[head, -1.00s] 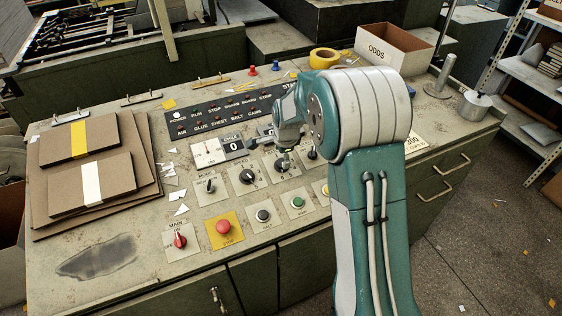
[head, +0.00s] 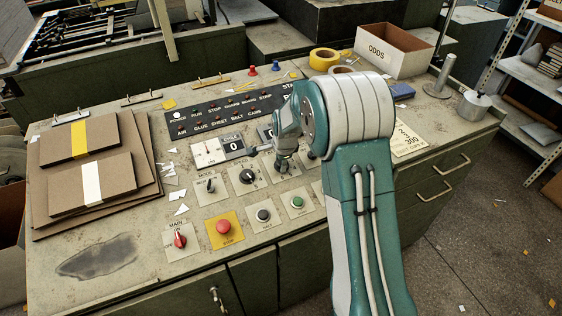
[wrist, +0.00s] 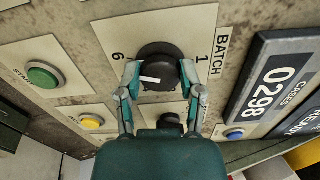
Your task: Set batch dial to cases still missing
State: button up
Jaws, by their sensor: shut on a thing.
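The batch dial (wrist: 168,54) is a round black knob with a white pointer mark, on a pale plate lettered BATCH in the wrist view. The figures 1 and 6 show beside it; any others are hidden. The white mark points toward the left of that view, on the side of the 6. My gripper (wrist: 161,74) is shut on the dial, one finger on each side. In the head view my gripper (head: 283,164) is over the panel and hides the dial. A counter (wrist: 278,88) marked CASES reads 0298. A paper card (head: 409,138) shows 300.
Green (wrist: 43,75), yellow (wrist: 91,121) and blue (wrist: 235,134) buttons are near the dial. A speed dial (head: 247,176), a red stop button (head: 223,227) and a red main switch (head: 179,239) share the panel. Cardboard sheets (head: 145,185) lie left; an ODDS box (head: 393,52) stands behind.

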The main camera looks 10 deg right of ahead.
jog(key=shift+n, duration=0.4)
jog(key=n, duration=0.3)
jog(key=shift+s+f+n, duration=0.1)
jog(key=shift+n, duration=0.2)
jog(key=n, duration=0.5)
jog(key=shift+d+n, duration=0.1)
jog(key=shift+n, duration=0.2)
jog(key=n, duration=0.4)
jog(key=shift+d+n, duration=0.1)
jog(key=shift+n, duration=0.2)
jog(key=n, duration=0.4)
jog(key=shift+d, duration=0.1)
jog(key=n, duration=0.6)
jog(key=shift+d+n+y, duration=0.1)
jog(key=shift+n+y, duration=0.2)
jog(key=shift+n, duration=0.1)
jog(key=n, duration=0.6)
jog(key=shift+n, duration=0.3)
